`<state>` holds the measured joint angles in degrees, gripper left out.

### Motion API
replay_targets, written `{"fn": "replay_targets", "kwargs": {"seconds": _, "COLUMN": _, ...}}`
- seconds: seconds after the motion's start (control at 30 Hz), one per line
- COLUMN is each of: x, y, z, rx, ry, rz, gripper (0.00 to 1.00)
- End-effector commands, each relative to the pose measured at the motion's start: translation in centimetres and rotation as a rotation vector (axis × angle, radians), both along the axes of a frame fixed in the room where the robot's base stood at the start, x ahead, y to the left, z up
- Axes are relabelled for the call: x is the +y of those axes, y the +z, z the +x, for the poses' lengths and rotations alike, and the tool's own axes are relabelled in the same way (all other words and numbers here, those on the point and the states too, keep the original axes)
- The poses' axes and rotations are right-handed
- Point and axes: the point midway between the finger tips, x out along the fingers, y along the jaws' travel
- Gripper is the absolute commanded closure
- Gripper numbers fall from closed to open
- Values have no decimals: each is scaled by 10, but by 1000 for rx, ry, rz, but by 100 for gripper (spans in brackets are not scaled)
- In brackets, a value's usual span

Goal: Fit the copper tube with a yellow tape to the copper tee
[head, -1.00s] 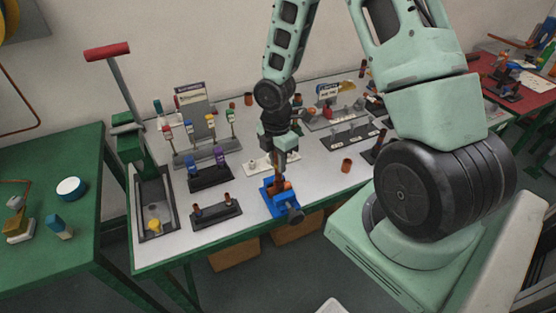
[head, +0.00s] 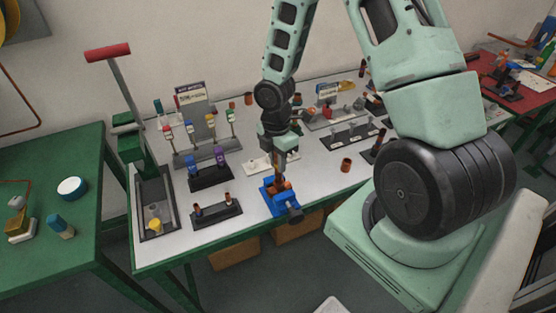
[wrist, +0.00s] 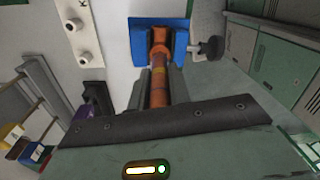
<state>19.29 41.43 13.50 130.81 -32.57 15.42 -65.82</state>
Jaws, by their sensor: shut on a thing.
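The blue vise (head: 279,205) stands near the front edge of the grey table with its black handle toward the front. The copper tee (head: 286,186) sits in the vise jaws, and the wrist view shows it too (wrist: 160,38). My gripper (head: 279,165) points down above the vise.
A dark rack with two short copper pieces (head: 217,214) stands left of the vise. A rack with blue and purple pieces (head: 209,178) is behind it. A loose copper fitting (head: 346,165) stands to the right.

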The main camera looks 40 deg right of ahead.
Motion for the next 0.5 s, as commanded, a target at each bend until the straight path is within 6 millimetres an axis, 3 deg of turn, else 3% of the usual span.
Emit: {"fn": "replay_targets", "kwargs": {"seconds": 0.5, "x": 0, "y": -10, "z": -1, "rx": 0, "ry": 0, "rz": 0, "gripper": 97}}
